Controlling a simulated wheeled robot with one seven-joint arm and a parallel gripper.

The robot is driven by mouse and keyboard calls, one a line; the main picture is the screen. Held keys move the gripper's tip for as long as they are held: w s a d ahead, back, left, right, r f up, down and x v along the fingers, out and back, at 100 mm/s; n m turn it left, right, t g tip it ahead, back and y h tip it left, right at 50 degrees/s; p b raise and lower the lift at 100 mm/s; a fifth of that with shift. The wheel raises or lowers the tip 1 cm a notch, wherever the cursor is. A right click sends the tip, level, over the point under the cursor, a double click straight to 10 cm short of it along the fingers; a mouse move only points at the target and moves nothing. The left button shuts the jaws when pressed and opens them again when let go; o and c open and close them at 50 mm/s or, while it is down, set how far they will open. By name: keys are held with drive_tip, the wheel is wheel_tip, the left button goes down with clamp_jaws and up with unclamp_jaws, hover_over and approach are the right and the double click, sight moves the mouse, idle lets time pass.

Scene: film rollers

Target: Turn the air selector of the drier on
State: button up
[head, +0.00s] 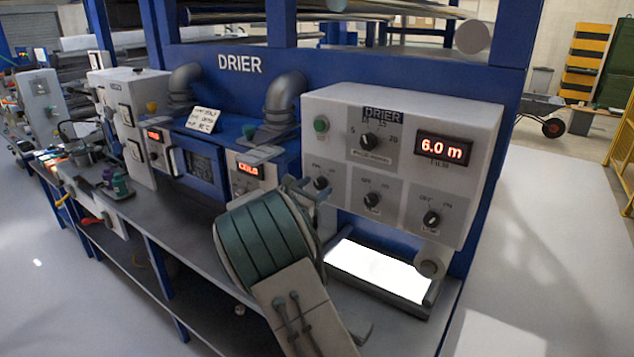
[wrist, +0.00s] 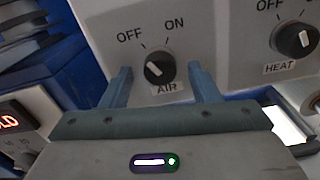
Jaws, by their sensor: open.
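The air selector (wrist: 159,68) is a round black knob with a white pointer, labelled AIR, with OFF and ON marks above it. In the wrist view its pointer appears to lean up and left, toward OFF. My gripper (wrist: 161,78) is open, with one finger to each side of the knob and a gap on both sides. I cannot tell how deep the fingertips reach. In the head view the air selector (head: 321,183) is at the lower left of the drier's white control panel (head: 400,130), with my gripper (head: 308,187) right at it, partly covering that area.
The heat knob (wrist: 296,40) is to the right of the air selector. A bright lit plate (head: 378,270) lies below.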

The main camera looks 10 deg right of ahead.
drive_tip(key=shift+w+d, duration=0.5)
drive_tip(key=shift+d, duration=0.05)
drive_tip(key=c, duration=1)
drive_tip(key=shift+o, duration=0.2)
